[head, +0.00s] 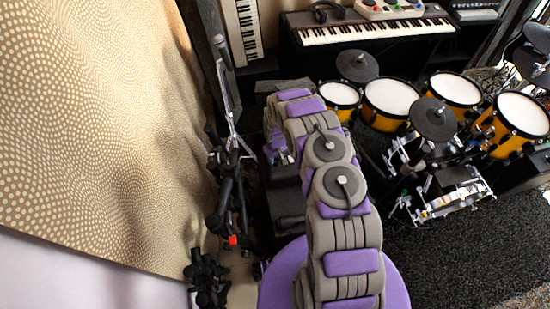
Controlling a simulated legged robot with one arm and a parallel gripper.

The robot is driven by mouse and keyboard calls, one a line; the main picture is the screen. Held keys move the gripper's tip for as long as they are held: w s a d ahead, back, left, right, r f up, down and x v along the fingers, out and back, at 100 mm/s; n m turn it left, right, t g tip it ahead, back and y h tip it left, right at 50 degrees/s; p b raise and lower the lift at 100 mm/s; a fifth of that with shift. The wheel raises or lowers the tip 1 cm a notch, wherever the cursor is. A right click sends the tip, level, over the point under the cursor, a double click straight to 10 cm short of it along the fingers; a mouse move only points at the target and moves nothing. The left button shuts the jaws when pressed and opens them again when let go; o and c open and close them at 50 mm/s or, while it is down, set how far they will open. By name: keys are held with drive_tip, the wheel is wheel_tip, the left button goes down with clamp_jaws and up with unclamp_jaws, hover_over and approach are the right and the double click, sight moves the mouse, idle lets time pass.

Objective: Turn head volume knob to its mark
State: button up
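No volume knob or mark can be made out in the head view. Dark box-like gear (289,203), perhaps an amplifier, stands left of my arm and is partly covered by it. My grey and purple arm reaches up the middle of the view and bends over at its far end. My gripper (283,157) seems to be at the small part below that bend, close to the dark gear. It is too small and too covered to show its fingers or whether it touches anything.
Black stands (228,190) line the left side by a dotted wall panel (90,110). A keyboard (375,30) stands at the back. A drum kit with yellow shells (392,100) fills the right. Dark carpet (440,255) is clear at lower right.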

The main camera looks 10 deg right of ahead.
drive_tip(key=c, duration=0.7)
